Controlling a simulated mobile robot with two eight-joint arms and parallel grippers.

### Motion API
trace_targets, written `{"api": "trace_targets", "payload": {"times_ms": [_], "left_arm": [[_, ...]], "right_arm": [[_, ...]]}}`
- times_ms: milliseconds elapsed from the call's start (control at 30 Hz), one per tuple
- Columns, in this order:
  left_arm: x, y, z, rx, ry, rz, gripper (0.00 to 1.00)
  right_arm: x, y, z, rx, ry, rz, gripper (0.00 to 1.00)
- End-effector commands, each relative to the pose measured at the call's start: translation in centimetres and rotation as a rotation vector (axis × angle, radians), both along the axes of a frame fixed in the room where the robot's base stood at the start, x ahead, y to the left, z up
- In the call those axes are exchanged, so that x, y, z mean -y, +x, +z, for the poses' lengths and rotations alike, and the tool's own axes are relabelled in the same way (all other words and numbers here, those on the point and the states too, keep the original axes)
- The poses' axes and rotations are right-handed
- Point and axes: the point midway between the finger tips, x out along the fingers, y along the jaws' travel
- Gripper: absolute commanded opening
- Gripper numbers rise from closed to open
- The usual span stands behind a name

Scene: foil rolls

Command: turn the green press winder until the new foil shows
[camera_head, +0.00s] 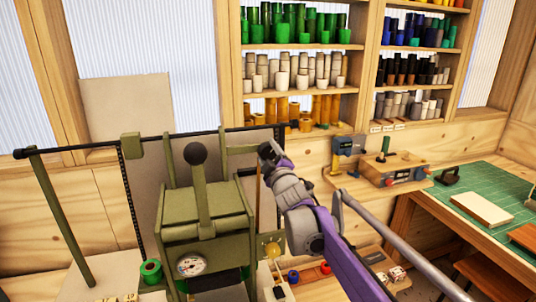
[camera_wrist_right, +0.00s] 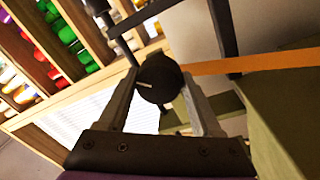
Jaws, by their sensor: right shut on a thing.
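The green press (camera_head: 205,215) stands at the centre of the head view, with a round gauge (camera_head: 190,265) on its front and a black-knobbed lever (camera_head: 198,175) on top. My right gripper (camera_head: 267,152) is at the upper right of the press, at the end of my purple and grey arm. In the wrist view it (camera_wrist_right: 160,84) is shut on a dark round knob (camera_wrist_right: 158,76), which sits between the two fingers. I take this for the winder. An orange-brown foil strip (camera_wrist_right: 250,65) runs right from beside the knob. My left gripper is not in view.
Shelves of coloured rolls (camera_head: 295,25) stand behind the press. A green roll (camera_head: 151,271) stands at its lower left. A workbench with a green mat (camera_head: 490,185) is at the right, and small devices (camera_head: 390,170) stand on a ledge behind my arm.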

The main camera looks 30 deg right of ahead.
Motion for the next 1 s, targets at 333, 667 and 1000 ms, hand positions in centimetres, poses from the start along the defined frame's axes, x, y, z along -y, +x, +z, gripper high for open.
{"api": "trace_targets", "payload": {"times_ms": [333,667,1000], "left_arm": [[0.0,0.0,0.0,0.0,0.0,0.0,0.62],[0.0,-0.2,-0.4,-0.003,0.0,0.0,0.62],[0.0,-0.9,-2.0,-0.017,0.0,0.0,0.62]], "right_arm": [[0.0,0.0,0.0,0.0,-0.001,0.0,0.96],[-0.3,-1.1,-0.2,0.0,-0.001,0.0,0.96],[-1.8,-7.2,-0.9,-0.002,-0.001,-0.001,0.96]]}}
